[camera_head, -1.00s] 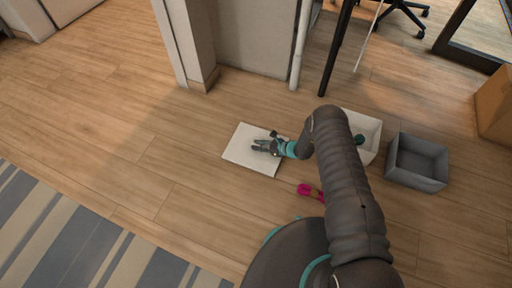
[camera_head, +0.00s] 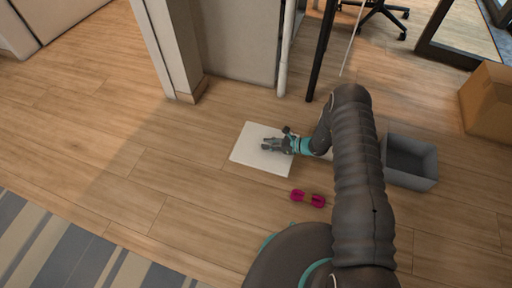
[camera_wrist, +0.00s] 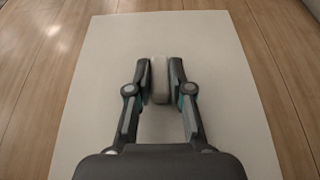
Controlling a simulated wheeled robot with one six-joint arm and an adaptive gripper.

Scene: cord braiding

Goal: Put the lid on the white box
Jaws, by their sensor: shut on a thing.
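The lid (camera_head: 248,158) is a flat white square panel in the head view, left of my arm. In the wrist view the lid (camera_wrist: 95,110) fills most of the picture, with a small pale upright handle (camera_wrist: 160,80) at its middle. My gripper (camera_wrist: 160,82) has its two fingers on either side of this handle and is shut on it. My gripper (camera_head: 268,146) also shows over the lid in the head view. How high the lid is above the floor is hard to tell. The white box is hidden behind my arm in the head view.
An open grey box (camera_head: 412,178) stands right of my arm. Pink objects (camera_head: 307,198) lie on the floor just below the lid. A cardboard box (camera_head: 488,105) stands at the far right. A pillar (camera_head: 180,60) and dark pole (camera_head: 320,55) stand behind.

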